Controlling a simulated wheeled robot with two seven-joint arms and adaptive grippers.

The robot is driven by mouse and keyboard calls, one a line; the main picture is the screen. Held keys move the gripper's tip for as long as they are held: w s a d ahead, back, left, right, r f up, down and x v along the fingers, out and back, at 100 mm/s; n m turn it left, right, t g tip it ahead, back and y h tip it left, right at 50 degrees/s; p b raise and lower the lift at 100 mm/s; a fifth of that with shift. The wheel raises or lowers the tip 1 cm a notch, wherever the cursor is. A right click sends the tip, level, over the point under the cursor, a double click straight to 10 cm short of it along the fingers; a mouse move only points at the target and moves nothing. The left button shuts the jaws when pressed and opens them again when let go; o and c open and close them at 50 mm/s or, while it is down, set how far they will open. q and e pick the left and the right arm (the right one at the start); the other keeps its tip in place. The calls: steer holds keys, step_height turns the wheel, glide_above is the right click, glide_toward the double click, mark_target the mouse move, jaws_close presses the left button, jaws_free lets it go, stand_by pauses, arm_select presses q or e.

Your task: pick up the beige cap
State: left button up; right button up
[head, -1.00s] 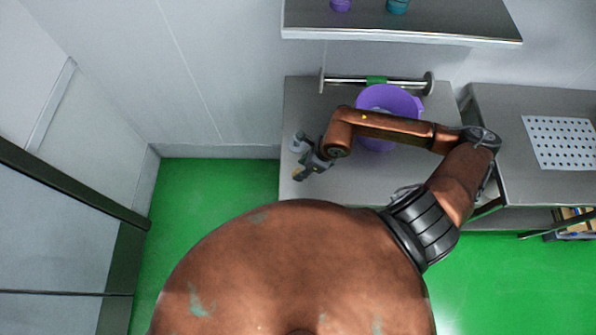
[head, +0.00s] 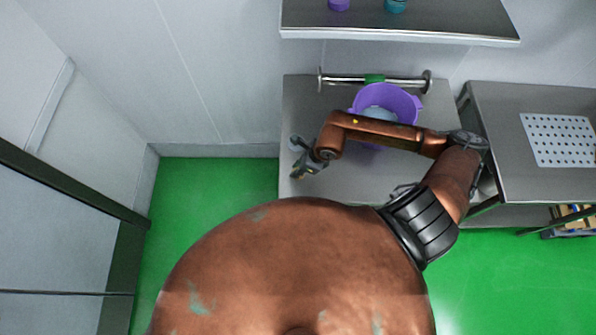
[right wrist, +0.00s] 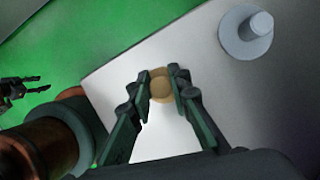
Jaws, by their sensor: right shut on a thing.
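The beige cap (right wrist: 161,85) shows in the right wrist view as a small round tan piece between the fingertips of my right gripper (right wrist: 160,86). The gripper is shut on it, with one dark finger on each side. The cap is near the edge of the grey table; I cannot tell whether it touches the top. In the head view my right gripper (head: 298,171) is at the table's left edge, and the cap is too small to make out clearly. My left gripper (right wrist: 25,84) shows at the left of the right wrist view, its fingers apart and empty.
A pale grey round piece with a raised cylinder (right wrist: 247,33) stands on the table (head: 350,185) close by. A purple bucket (head: 408,101) stands behind my right forearm. A metal rail (head: 340,84) runs along the back, below a shelf (head: 400,25). A perforated plate (head: 560,140) is right.

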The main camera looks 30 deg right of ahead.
jaws_close()
steer(key=shift+r, duration=0.55)
step_height(320, 180, up, 2)
steer(key=shift+s+r+b, duration=0.15)
steer(key=shift+r+b, duration=0.05)
steer(key=shift+b, duration=0.25)
steer(key=s+d+r+p, duration=0.2)
steer(key=s+r+p, duration=0.3)
steer(key=s+r, duration=0.4)
steer(key=s, duration=0.4)
steer(key=shift+s+r+p, duration=0.25)
steer(key=shift+r+p, duration=0.05)
steer(key=shift+p, duration=0.1)
